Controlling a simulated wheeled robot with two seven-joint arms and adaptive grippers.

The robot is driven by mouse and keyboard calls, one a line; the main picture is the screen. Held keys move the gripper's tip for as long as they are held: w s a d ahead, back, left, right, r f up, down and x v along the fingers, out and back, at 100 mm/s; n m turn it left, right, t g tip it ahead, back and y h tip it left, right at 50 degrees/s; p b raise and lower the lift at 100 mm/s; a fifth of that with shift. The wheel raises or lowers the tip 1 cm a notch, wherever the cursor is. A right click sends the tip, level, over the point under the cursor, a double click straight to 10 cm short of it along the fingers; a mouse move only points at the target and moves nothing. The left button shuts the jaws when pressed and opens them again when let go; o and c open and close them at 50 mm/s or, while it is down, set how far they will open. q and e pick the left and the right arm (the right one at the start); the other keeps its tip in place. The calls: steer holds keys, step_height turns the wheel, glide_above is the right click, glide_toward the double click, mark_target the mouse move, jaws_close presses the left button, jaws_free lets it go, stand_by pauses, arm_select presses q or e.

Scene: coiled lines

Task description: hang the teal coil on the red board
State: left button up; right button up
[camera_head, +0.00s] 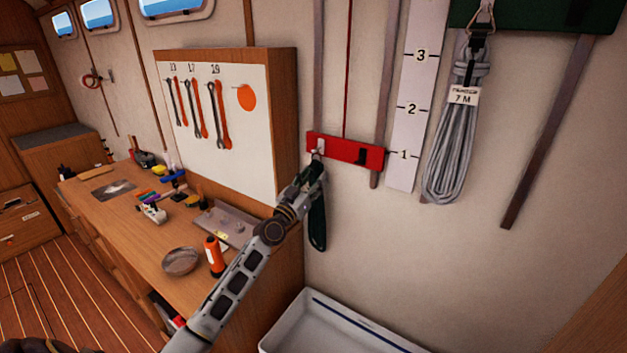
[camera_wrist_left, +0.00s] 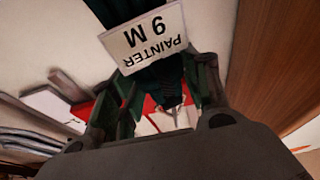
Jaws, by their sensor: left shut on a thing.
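The teal coil (camera_head: 318,226) is a dark bundle of line hanging down below my left gripper (camera_head: 314,168). The left gripper is shut on its upper part, right at the left end of the red board (camera_head: 343,150). In the left wrist view the dark coil (camera_wrist_left: 160,78) sits between the fingers, with a white tag (camera_wrist_left: 143,36) reading "PAINTER 9 M" upside down. The red board (camera_wrist_left: 107,108) shows behind it. A pale hook shows on the board's left and a dark one on its right. I cannot tell whether the coil's top is on the hook.
A grey coil (camera_head: 459,140) tagged "7 M" hangs from a green board (camera_head: 540,18) at right. A numbered white strip (camera_head: 413,90) stands between. A white tray (camera_head: 335,330) is below. The cluttered workbench (camera_head: 120,215) and tool panel (camera_head: 255,165) are at left.

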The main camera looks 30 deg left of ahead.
arm_select(q)
steer(key=o, duration=1.4)
steer(key=shift+r, duration=0.1)
steer(key=shift+o, duration=0.3)
steer(key=shift+s, duration=0.15)
steer(key=v, duration=1.1)
steer(key=shift+s+f, duration=0.25)
steer(key=shift+s, duration=0.1)
